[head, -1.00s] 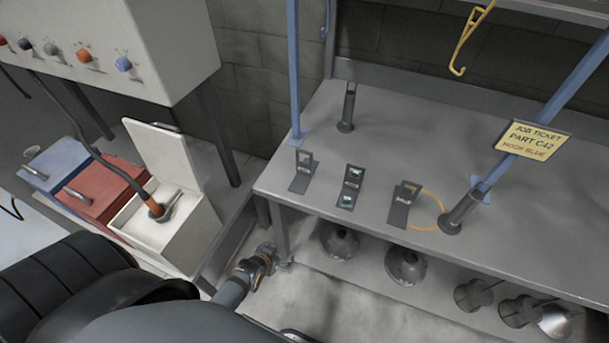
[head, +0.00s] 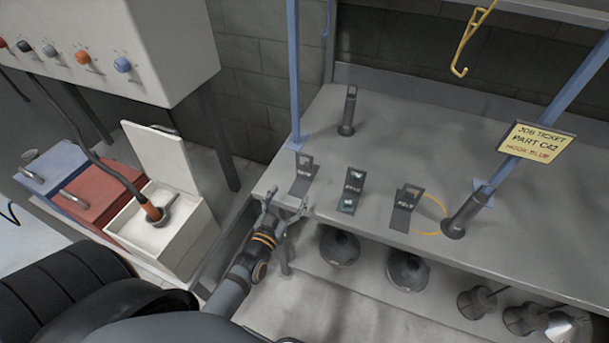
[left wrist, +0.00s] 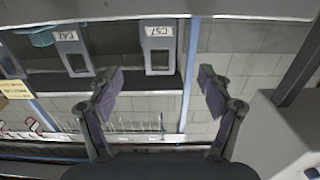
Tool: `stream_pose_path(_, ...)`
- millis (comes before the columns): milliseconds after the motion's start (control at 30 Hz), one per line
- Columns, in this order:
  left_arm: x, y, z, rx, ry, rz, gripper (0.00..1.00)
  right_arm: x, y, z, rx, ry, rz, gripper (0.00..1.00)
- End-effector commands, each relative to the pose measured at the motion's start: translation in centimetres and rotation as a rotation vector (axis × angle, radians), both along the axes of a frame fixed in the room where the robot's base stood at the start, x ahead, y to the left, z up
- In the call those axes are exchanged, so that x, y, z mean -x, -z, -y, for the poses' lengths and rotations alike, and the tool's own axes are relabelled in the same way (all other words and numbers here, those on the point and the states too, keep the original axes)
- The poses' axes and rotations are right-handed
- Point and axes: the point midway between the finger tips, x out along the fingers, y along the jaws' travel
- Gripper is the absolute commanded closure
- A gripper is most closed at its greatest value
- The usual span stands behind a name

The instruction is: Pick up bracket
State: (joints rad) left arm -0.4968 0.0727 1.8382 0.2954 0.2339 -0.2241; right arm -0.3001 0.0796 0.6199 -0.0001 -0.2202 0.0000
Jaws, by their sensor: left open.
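Three dark brackets stand in a row on the grey bench: a left one (head: 303,176), a middle one (head: 352,190) with a teal spot at its foot, and a right one (head: 404,212) beside an orange loop. The job ticket (head: 537,143) reads part C42, hook blue. My left gripper (head: 286,203) is open and empty at the bench's front edge, just short of the left bracket. In the left wrist view, a bracket labelled what looks like C57 (left wrist: 161,47) shows between the open fingers (left wrist: 160,92). One seemingly labelled C42 (left wrist: 73,52) is to its left. My right gripper is out of view.
Blue posts (head: 294,75) rise from the bench (head: 270,185). Short dark posts stand on it (head: 347,112). A yellow hook (head: 470,45) hangs above. Hoods (head: 338,246) sit under the bench. An open white bin (head: 170,235) is at left.

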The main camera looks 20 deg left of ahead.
Motion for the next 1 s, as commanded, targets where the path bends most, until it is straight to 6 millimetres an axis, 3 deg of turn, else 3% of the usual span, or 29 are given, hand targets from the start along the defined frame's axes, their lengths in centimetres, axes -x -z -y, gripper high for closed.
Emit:
stream_pose_path(133,-0.5,-0.1,-0.1,0.001,-0.002,0.006,0.21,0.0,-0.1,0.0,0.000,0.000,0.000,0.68)
stream_pose_path(400,-4.8,-0.1,-0.2,0.001,-0.001,0.005,0.21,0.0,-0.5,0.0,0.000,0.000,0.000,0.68)
stream_pose_path(600,-5.5,0.0,-0.2,0.001,-0.001,0.003,0.21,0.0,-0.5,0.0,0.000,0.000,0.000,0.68)
stream_pose_path(833,-9.3,0.2,-0.2,0.000,-0.001,0.004,0.21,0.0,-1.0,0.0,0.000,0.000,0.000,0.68)
stream_pose_path(1000,-10.5,0.3,-0.2,0.002,-0.001,0.002,0.21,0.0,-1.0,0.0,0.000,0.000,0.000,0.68)
